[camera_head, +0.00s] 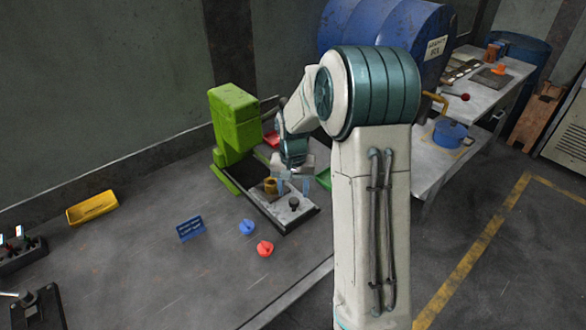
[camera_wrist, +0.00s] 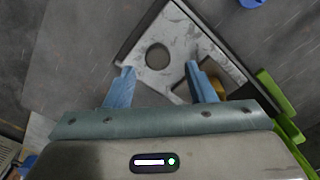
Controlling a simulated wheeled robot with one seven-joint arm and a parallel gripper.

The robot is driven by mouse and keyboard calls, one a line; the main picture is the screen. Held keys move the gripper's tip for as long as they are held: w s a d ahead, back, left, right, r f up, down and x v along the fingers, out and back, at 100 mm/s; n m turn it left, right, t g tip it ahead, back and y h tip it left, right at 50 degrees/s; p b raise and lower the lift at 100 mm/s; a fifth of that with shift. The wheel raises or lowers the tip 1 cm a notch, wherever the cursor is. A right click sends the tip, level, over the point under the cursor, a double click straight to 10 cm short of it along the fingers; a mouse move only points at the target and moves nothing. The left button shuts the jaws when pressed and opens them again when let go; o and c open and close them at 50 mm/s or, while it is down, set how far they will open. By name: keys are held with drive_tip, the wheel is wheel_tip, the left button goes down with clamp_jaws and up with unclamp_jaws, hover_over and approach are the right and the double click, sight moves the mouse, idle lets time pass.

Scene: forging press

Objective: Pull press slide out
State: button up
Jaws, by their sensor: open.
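The green press (camera_head: 235,125) stands on the grey bench against the wall, with a dark base reaching toward the front right. The press slide (camera_head: 284,218) is a pale metal plate on that base, clear of the press head at its front end. It also shows in the wrist view (camera_wrist: 195,40). A dark round knob (camera_head: 294,204) stands on the plate; it also shows in the wrist view (camera_wrist: 157,57). A brass cylinder (camera_head: 270,186) sits behind it. My gripper (camera_head: 292,186) is open above the plate. In the wrist view the knob appears between and just beyond the fingertips (camera_wrist: 159,67).
A blue piece (camera_head: 247,227), a red piece (camera_head: 265,248) and a blue sign (camera_head: 190,229) lie in front of the press. A yellow tray (camera_head: 92,207) is to the left. Bench left of the press is mostly clear.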

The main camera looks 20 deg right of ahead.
wheel_tip(320, 180, up, 11)
drive_tip(key=b, duration=0.1)
drive_tip(key=shift+f, duration=0.15)
idle(0.3)
drive_tip(key=s+a+r+n+t, duration=0.1)
drive_tip(key=s+a+n, duration=0.1)
drive_tip(key=s, duration=1)
drive_tip(key=s+a+r+n+t, duration=0.1)
drive_tip(key=s+a+n+t, duration=0.1)
drive_tip(key=s, duration=1)
drive_tip(key=shift+s+a+r+n, duration=0.2)
drive_tip(key=shift+s+a+n, duration=0.1)
drive_tip(key=shift+s+a, duration=0.05)
